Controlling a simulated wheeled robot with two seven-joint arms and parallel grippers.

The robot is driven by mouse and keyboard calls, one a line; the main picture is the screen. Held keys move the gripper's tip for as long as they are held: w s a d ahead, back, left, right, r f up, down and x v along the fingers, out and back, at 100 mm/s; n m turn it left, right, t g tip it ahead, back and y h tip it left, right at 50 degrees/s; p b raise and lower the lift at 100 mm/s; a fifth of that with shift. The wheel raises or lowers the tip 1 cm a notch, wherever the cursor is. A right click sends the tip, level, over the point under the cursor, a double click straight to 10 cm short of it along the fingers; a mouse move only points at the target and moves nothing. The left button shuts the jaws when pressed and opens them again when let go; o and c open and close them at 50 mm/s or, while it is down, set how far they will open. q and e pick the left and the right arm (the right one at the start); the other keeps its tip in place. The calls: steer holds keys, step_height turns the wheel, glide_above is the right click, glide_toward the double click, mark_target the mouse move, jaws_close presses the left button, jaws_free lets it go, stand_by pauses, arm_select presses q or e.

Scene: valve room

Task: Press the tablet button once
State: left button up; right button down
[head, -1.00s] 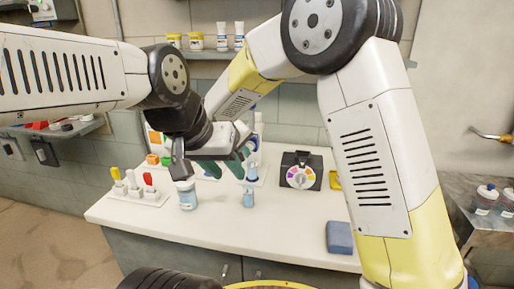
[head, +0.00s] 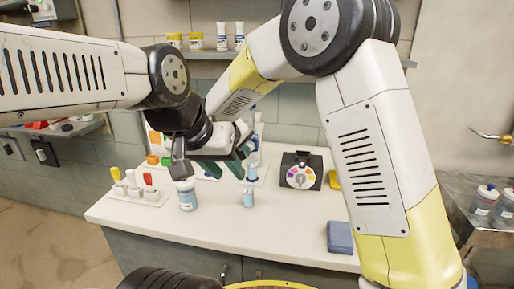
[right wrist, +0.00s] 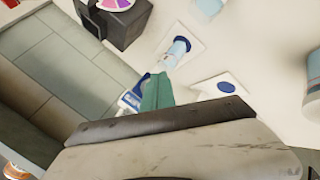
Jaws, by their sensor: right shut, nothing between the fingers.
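A flat white square plate with a round blue button (right wrist: 226,87) lies on the bench in the right wrist view, to the right of my fingertips. I cannot make it out clearly in the head view, where my grippers cover that area. My right gripper (right wrist: 158,92) is shut and empty, its green fingertips above the bench and apart from the button in the picture. In the head view it is mostly hidden behind my left wrist. My left gripper (head: 213,168) hangs low over the bench and looks open, with nothing visible between its fingers.
A blue-capped bottle on a white plate (right wrist: 176,53) stands near my right fingertips. A jar (head: 187,196) and a small blue bottle (head: 248,196) stand near the grippers. A black device with a colour wheel (head: 300,172) is further right.

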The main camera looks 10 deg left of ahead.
steer(key=shift+w, duration=0.55)
stand_by(0.4)
steer(key=shift+s, duration=1)
steer(key=shift+s, duration=0.1)
